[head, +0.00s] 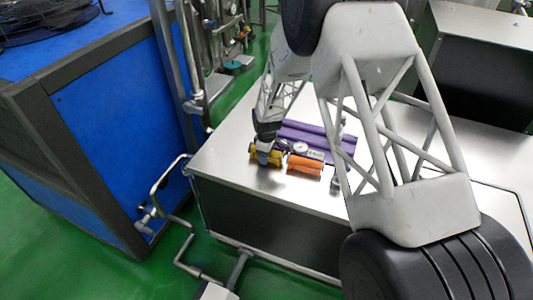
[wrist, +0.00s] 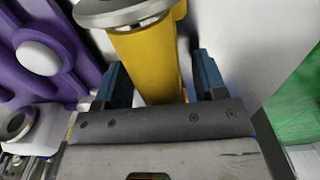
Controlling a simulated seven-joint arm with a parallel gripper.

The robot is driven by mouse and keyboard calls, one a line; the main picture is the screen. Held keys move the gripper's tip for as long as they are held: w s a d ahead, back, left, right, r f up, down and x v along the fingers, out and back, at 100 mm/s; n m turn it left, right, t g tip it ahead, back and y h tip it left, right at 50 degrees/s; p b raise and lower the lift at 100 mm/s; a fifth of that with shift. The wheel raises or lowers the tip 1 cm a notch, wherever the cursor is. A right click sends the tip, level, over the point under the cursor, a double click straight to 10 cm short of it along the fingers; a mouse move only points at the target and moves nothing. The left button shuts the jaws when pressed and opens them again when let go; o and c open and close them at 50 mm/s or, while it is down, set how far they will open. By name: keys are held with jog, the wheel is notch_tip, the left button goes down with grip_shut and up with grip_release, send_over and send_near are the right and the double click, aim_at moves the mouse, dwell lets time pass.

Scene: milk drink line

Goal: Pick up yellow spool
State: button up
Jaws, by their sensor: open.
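The yellow spool (head: 275,159) lies near the left edge of the steel table, partly hidden by my gripper in the head view. In the wrist view the yellow spool (wrist: 147,62) is a yellow cylinder with a grey metal round end at the top. My gripper (wrist: 160,74) is open, with one blue finger on each side of the spool. A gap shows on the right between spool and finger; contact on the left is unclear. In the head view my gripper (head: 264,148) points down over the spool.
An orange cylinder (head: 304,165) lies just right of the spool. A purple tray (head: 318,135) lies behind, with a round gauge-like part (head: 300,148) near it. The steel table (head: 225,158) is bare to the left and front. A blue-panelled box (head: 110,100) stands left.

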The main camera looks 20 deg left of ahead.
dwell(0.4)
grip_shut()
